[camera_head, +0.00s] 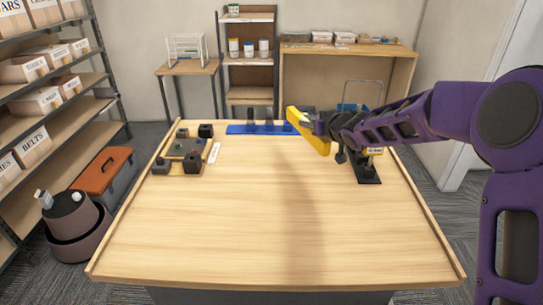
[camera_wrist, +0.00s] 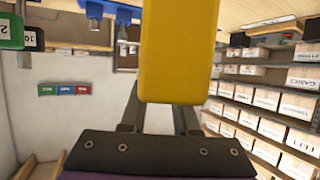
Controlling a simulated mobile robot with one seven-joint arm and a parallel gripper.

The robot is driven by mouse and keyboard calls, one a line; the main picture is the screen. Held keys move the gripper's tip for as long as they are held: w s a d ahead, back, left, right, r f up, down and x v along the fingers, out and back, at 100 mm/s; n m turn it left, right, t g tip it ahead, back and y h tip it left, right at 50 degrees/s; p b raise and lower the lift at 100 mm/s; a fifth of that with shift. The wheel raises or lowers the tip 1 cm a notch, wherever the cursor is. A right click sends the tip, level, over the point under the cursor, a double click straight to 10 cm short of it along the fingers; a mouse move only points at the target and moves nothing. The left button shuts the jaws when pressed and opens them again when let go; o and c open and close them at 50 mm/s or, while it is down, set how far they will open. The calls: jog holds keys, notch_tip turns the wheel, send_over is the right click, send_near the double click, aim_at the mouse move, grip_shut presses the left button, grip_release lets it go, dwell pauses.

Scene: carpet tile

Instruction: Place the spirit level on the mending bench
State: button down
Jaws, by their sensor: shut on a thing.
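My gripper (camera_head: 322,122) is shut on the yellow spirit level (camera_head: 307,130). It holds the level tilted above the far part of the wooden bench (camera_head: 265,225), apart from the top as far as I can tell. I take this large pale bench to be the mending bench; no label shows. In the wrist view the level (camera_wrist: 180,50) fills the upper middle, between my two dark fingers, and hides what lies behind it.
Small dark blocks (camera_head: 192,163) sit at the far left and a black stand (camera_head: 367,172) at the far right. The bench's middle and front are clear. An orange-lidded toolbox (camera_head: 103,172) stands left.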

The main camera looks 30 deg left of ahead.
jog(key=shift+w+a, duration=0.15)
jog(key=shift+a, duration=0.05)
notch_tip(320, 180, down, 10)
jog(key=shift+b, duration=0.95)
jog(key=c, duration=0.7)
grip_release()
jog(key=shift+o, duration=0.2)
